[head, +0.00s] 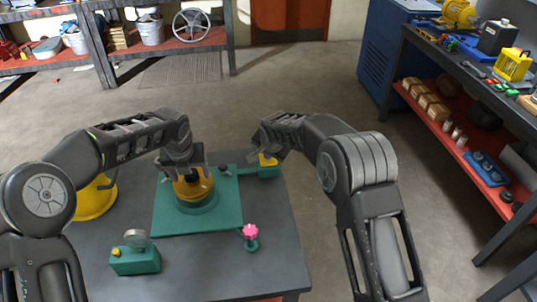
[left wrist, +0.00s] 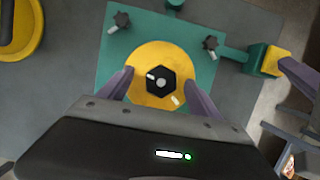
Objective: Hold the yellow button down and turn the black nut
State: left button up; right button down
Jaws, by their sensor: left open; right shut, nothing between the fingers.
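The black nut (left wrist: 161,82) is a dark hexagon at the middle of a round yellow housing (left wrist: 140,96), which also shows in the head view (head: 193,190). My left gripper (head: 186,168) is over the housing; in the left wrist view its open fingers lie on either side of the nut, with gaps visible. The yellow button (head: 267,160) is on a small green box (head: 269,172) joined to the green plate (head: 225,210) by a bar. My right gripper (head: 266,150) is shut and empty, its tip at the button. I cannot tell whether the button is pressed.
Dark knobs (left wrist: 121,18) stand on the green plate. A pink star knob (head: 250,232) and another green box with a round gauge (head: 136,258) are near the table's front. A yellow round object (head: 92,203) is at the left. A cluttered bench (head: 480,80) stands at the right.

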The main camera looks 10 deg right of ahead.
pick_arm(q)
jog(key=shift+r, duration=0.15)
dwell(0.4)
jog(key=c, duration=1.3)
jog(key=n, duration=0.3)
jog(key=n+y, duration=0.1)
jog(key=shift+w+d, duration=0.1)
jog(key=shift+d, duration=0.15)
jog(key=shift+c, duration=0.2)
jog(key=n+y, duration=0.1)
jog(key=n, duration=0.3)
jog(key=shift+g, duration=0.4)
jog(key=shift+c, duration=0.3)
jog(key=n+g+y, duration=0.1)
jog(key=n, duration=0.3)
jog(key=shift+w+d+n, duration=0.1)
jog(key=shift+n, duration=0.2)
jog(key=shift+n+g, duration=0.4)
jog(key=shift+n, duration=0.8)
jog(key=o, duration=1.4)
